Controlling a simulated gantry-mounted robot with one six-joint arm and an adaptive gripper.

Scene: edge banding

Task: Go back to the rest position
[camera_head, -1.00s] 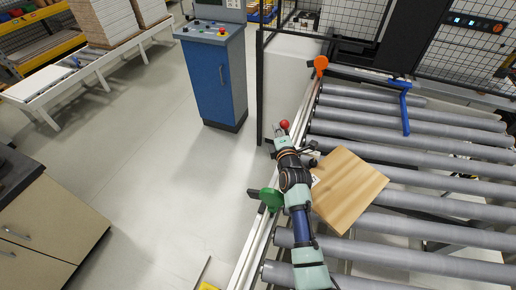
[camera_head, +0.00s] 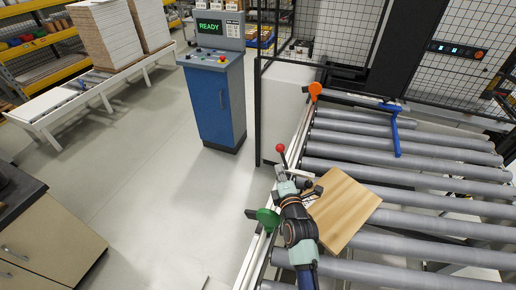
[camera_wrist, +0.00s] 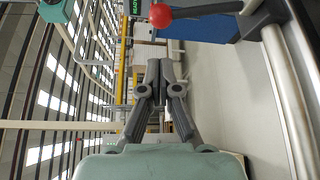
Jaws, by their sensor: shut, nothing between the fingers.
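My gripper (camera_head: 281,174) is at the end of my arm over the left edge of the roller conveyor, just left of a wooden board (camera_head: 342,208). In the wrist view the fingers (camera_wrist: 160,65) are together with nothing between them. A red ball knob (camera_head: 280,148) stands just beyond the fingertips. In the wrist view the red knob (camera_wrist: 160,15) sits at the end of a grey bar, past the tips and apart from them. My arm partly hides the board's left edge.
The roller conveyor (camera_head: 400,170) carries the board. A green round knob (camera_head: 267,219) and an orange one (camera_head: 315,89) are on its left rail, with a blue bar (camera_head: 396,135) farther back. A blue control cabinet (camera_head: 215,103) shows READY. Open floor (camera_head: 170,200) lies to the left.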

